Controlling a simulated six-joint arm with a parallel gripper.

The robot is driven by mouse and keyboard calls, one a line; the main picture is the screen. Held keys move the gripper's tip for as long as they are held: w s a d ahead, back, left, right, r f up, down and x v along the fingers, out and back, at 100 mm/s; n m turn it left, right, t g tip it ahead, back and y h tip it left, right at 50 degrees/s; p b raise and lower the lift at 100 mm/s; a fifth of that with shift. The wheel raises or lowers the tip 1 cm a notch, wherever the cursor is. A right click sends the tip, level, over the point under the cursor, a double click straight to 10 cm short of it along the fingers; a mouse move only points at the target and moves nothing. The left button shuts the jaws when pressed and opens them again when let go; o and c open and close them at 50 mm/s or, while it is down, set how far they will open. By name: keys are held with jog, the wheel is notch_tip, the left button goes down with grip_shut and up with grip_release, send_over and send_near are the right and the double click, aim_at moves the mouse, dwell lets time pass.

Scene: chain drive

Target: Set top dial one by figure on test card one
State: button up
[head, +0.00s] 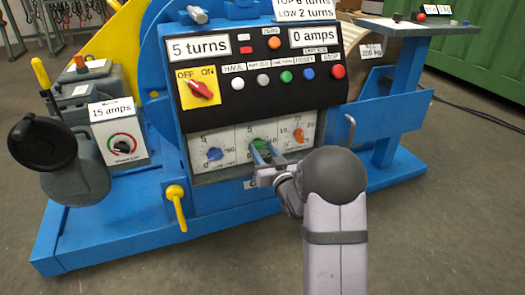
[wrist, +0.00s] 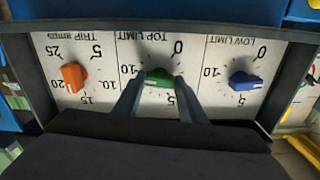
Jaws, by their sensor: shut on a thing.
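The green TOP LIMIT dial (head: 259,143) is in the middle of the white three-dial panel. It shows upside down in the wrist view (wrist: 158,77), with 0, 5 and 10 marked around it. My gripper (head: 263,153) is shut on this dial, one finger at each side, as the wrist view (wrist: 158,84) shows. The fingers cover part of the knob, so I cannot tell its exact setting. A white card (head: 304,11) at the top edge of the head view reads TOP, a figure that is cut off, and LOW 2 turns.
A blue LOW LIMIT dial (head: 215,153) and an orange TRIP amps dial (head: 298,135) flank the green one. Above are a red OFF/ON switch (head: 201,89), several buttons and displays reading 5 turns and 0 amps. A dark frame (wrist: 291,75) surrounds the panel.

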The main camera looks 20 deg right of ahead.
jog(key=n+b, duration=0.1)
jog(key=n, duration=0.4)
jog(key=shift+n, duration=0.3)
jog(key=n+b, duration=0.2)
jog(key=n, duration=0.2)
jog(key=shift+d+f+n, duration=0.1)
jog(key=shift+n, duration=0.2)
jog(key=n+b, duration=0.2)
jog(key=n, duration=0.3)
jog(key=shift+b, duration=0.4)
jog(key=shift+n+b, duration=1.1)
jog(key=shift+n, duration=0.9)
jog(key=o, duration=1.1)
jog(key=shift+c, duration=0.2)
jog(key=shift+s+r, duration=0.1)
jog(key=shift+r, duration=0.1)
